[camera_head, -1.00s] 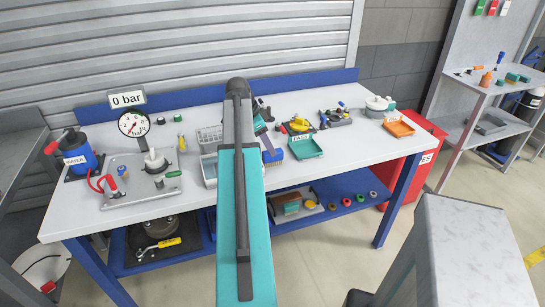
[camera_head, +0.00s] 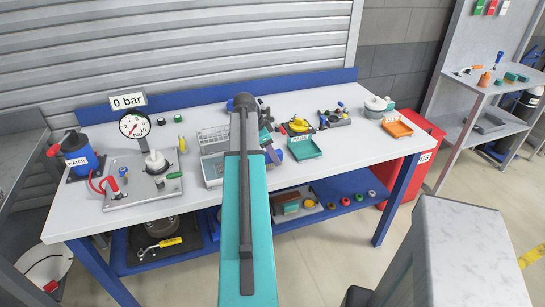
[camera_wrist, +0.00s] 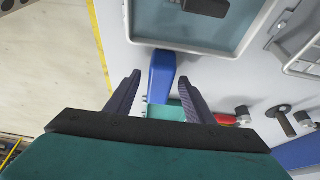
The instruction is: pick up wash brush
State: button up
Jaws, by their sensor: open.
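In the wrist view the blue part of what appears to be the wash brush (camera_wrist: 162,68) lies on the light bench top. It sits between the two dark fingers of my gripper (camera_wrist: 159,79), which are apart with gaps on both sides. A teal piece shows below the blue part, nearer the palm; I cannot tell whether it belongs to the brush. In the head view a small blue patch of the brush (camera_head: 277,156) shows beside my gripper (camera_head: 268,146). My arm hides most of that spot.
A grey basin (camera_wrist: 246,42) with a dark item inside is close above the fingers in the wrist view. A wire rack (camera_wrist: 302,68) is to its right. In the head view a teal tray (camera_head: 304,154), an orange tray (camera_head: 397,129) and a pressure gauge (camera_head: 133,125) stand on the bench.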

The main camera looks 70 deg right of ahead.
jog(key=shift+f, duration=0.15)
dwell(0.4)
grip_shut()
jog(key=shift+r, duration=0.2)
jog(key=shift+d+r+b, duration=0.1)
jog(key=shift+r+b, duration=0.6)
jog(key=shift+r, duration=0.65)
jog(key=shift+a+r, duration=0.2)
jog(key=shift+r, duration=0.05)
jog(key=s+a+r+b, duration=0.1)
jog(key=s+a+b, duration=0.2)
jog(key=a, duration=1.1)
jog(key=s, duration=0.3)
jog(key=shift+a+r, duration=0.2)
jog(key=shift+a, duration=0.05)
